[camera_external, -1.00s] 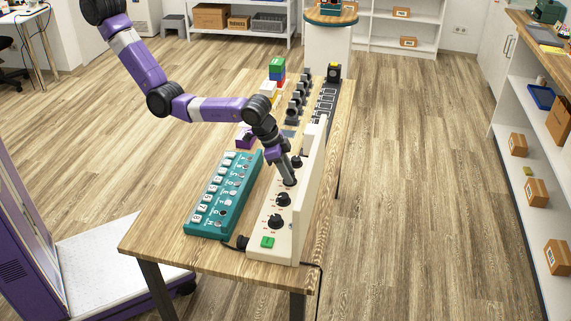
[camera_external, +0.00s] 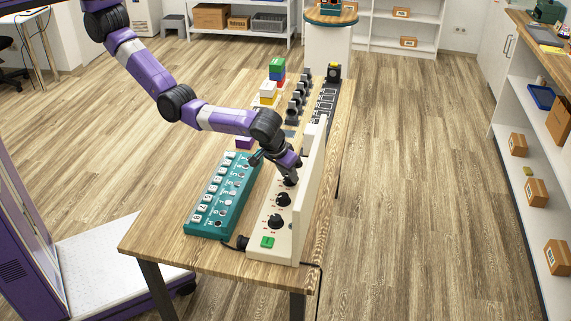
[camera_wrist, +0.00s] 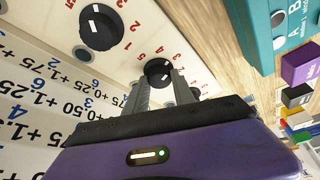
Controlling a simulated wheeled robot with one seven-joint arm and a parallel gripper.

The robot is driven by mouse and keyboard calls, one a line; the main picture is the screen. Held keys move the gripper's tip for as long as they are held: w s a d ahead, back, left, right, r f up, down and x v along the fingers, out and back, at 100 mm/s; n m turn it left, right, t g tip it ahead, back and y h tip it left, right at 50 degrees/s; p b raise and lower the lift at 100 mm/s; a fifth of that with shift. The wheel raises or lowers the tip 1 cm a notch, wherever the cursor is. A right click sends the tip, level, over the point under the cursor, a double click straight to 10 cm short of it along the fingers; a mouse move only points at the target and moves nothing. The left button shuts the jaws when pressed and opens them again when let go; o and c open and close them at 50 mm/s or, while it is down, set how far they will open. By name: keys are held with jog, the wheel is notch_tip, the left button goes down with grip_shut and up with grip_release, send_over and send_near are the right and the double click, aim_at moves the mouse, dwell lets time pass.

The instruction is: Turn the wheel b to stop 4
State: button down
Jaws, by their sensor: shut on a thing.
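A white panel (camera_external: 256,249) with a row of black wheels stands on the wooden table. My gripper (camera_external: 290,180) reaches down to the third wheel from the near end and is shut on it. In the wrist view, my two fingers (camera_wrist: 161,82) grip this black wheel (camera_wrist: 157,68), with red numbers around it; they partly cover it. Another black wheel (camera_wrist: 100,27) with a white mark stands beside it, apart from the fingers. I cannot read a letter naming the held wheel, nor tell clearly which number it points to.
A tall white back wall (camera_external: 314,160) rises close to the right of the wheels. A teal box (camera_external: 207,226) with numbered tiles lies to the left. A green button (camera_external: 267,242) is at the panel's near end. Coloured blocks (camera_external: 277,67) stand farther back.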

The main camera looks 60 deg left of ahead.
jog(key=n+b, duration=0.2)
jog(key=b, duration=0.1)
jog(key=n+y+b, duration=0.1)
jog(key=n+b, duration=0.1)
jog(key=b, duration=0.1)
jog(key=shift+d+f+g+y, duration=0.1)
jog(key=shift+f+g+y, duration=0.2)
jog(key=shift+f, duration=0.05)
jog(key=n+b, duration=0.2)
jog(key=b, duration=0.1)
jog(key=shift+r+g, duration=0.2)
jog(key=shift+g, duration=0.2)
jog(key=shift+r, duration=0.1)
jog(key=c, duration=1.1)
grip_release()
jog(key=shift+o, duration=0.2)
jog(key=v, duration=0.8)
jog(key=shift+d, duration=0.2)
